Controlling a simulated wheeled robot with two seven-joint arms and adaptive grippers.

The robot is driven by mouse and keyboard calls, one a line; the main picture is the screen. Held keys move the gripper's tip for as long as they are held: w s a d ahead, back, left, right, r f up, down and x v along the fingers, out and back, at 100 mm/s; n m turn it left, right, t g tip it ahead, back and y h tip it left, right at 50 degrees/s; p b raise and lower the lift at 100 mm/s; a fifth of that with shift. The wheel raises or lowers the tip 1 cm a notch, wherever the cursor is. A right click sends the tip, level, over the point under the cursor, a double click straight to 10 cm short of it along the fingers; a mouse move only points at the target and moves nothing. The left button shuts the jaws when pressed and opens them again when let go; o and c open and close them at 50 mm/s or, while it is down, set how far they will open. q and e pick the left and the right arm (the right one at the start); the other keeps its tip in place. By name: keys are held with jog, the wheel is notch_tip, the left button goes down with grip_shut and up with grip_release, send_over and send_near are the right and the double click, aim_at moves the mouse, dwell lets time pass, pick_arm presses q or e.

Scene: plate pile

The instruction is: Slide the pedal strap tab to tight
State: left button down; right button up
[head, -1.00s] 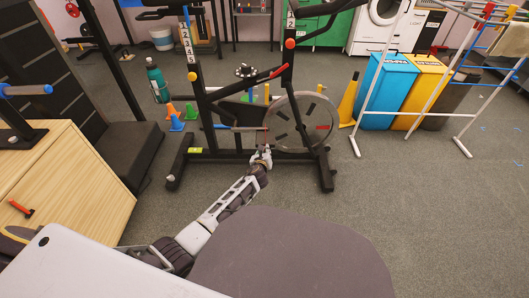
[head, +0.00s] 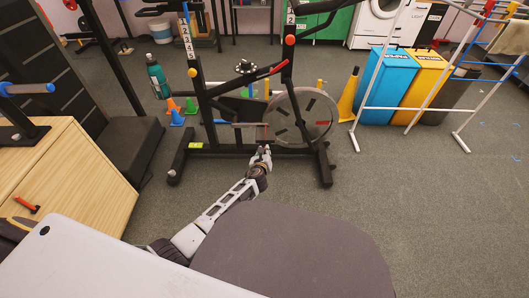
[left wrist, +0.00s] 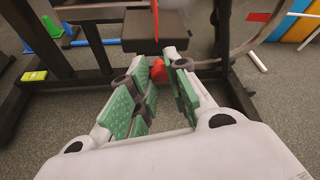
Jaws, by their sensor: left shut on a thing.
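The black exercise bike (head: 245,148) stands ahead of me on the grey floor, with its grey flywheel (head: 318,125) on the right. My left gripper (head: 263,155) reaches in low at the bike, left of the flywheel's lower edge. In the left wrist view a dark block (left wrist: 143,28), apparently the pedal, lies just beyond the fingertips with a thin red line above it. My left gripper (left wrist: 155,75) is shut on a small red piece (left wrist: 158,70), apparently the strap tab, between its green-padded fingers. The strap itself is not clear. My right gripper is out of view.
The bike's black base bars lie close around the gripper. Small cones (head: 177,117) stand left of the bike and a yellow cone (head: 348,98) right of it. Blue (head: 388,88) and yellow bins and a white rack stand farther right. The floor at front right is clear.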

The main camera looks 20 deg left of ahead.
pick_arm(q)
jog(key=c, duration=1.4)
grip_release()
jog(key=shift+s, duration=0.15)
jog(key=shift+o, duration=0.3)
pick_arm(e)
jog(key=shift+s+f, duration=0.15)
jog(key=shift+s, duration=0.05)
pick_arm(q)
jog(key=v, duration=1.2)
